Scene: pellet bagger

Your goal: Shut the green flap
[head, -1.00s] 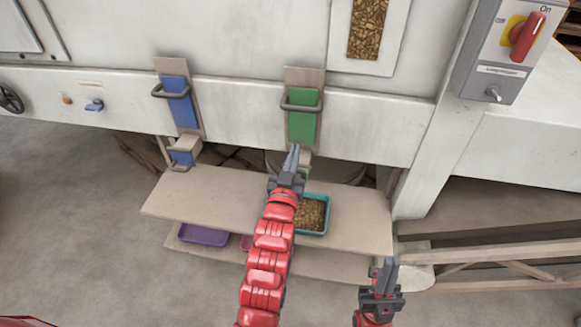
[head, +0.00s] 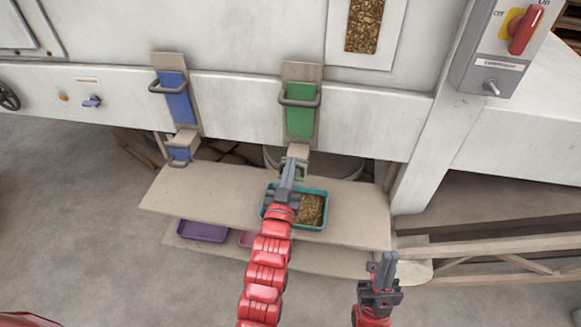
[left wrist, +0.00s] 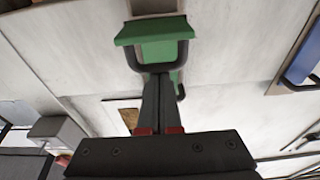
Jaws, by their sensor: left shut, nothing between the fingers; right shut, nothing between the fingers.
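The small green flap (head: 301,172) sits at the mouth of the spout under the upper green plate (head: 300,110). My left gripper (head: 289,163) is shut and empty, its fingertips overlapping the flap, which is partly hidden. In the left wrist view the green flap (left wrist: 152,32) is at the top, with a dark bar handle, and the closed fingertips (left wrist: 158,78) are right at that handle; I cannot tell whether they touch. How far the flap stands open is unclear. My right gripper (head: 384,258) is shut and empty, low at the right, away from the flap.
A teal tray (head: 325,212) of pellets stands on the shelf (head: 350,232) below the spout. A blue flap (head: 180,154) and blue plate (head: 177,100) are at left. A purple tray (head: 202,232) is lower. A switch box (head: 495,60) is upper right.

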